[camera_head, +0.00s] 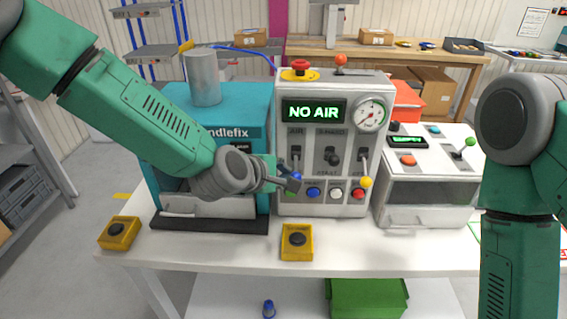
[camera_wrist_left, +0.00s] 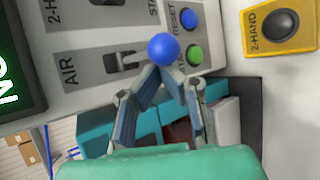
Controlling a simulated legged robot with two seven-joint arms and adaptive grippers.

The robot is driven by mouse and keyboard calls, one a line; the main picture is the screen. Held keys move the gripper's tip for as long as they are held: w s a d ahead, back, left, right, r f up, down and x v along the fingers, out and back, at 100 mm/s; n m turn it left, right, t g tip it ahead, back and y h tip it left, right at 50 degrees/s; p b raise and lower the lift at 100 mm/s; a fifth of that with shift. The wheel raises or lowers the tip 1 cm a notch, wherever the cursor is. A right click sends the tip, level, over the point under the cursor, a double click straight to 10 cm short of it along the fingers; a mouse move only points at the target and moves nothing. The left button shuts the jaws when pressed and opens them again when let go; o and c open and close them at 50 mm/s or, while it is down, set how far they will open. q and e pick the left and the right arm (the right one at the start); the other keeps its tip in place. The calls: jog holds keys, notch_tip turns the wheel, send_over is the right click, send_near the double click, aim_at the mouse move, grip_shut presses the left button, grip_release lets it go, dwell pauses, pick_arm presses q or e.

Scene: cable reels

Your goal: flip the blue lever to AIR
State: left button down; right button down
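The blue lever is the one marked AIR on the grey control panel. Its round blue knob (camera_wrist_left: 164,49) points to the lower end of its slot; in the head view the knob (camera_head: 296,177) sits just above the row of buttons. The display (camera_head: 314,110) reads NO AIR. My left gripper (camera_wrist_left: 163,73) comes in from the panel's left side. Its fingers lean together, their tips close to each other at the knob. The knob covers part of the tips, so contact is unclear. My left gripper (camera_head: 296,186) also shows in the head view. My right gripper is out of view.
A 2-HAND lever (camera_head: 333,157) and another with a yellow knob (camera_head: 366,181) stand right of the blue lever. Blue and green buttons lie below. Yellow button boxes (camera_head: 297,242) (camera_head: 119,233) stand on the white table. A teal machine (camera_head: 245,112) stands left of the panel.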

pick_arm(q)
notch_tip(320, 180, up, 2)
jog(key=g+p, duration=0.1)
jog(key=p, duration=0.2)
jog(key=shift+g, duration=0.3)
jog(key=shift+r, duration=0.1)
jog(key=shift+r+p, duration=0.65)
jog(key=shift+r, duration=0.05)
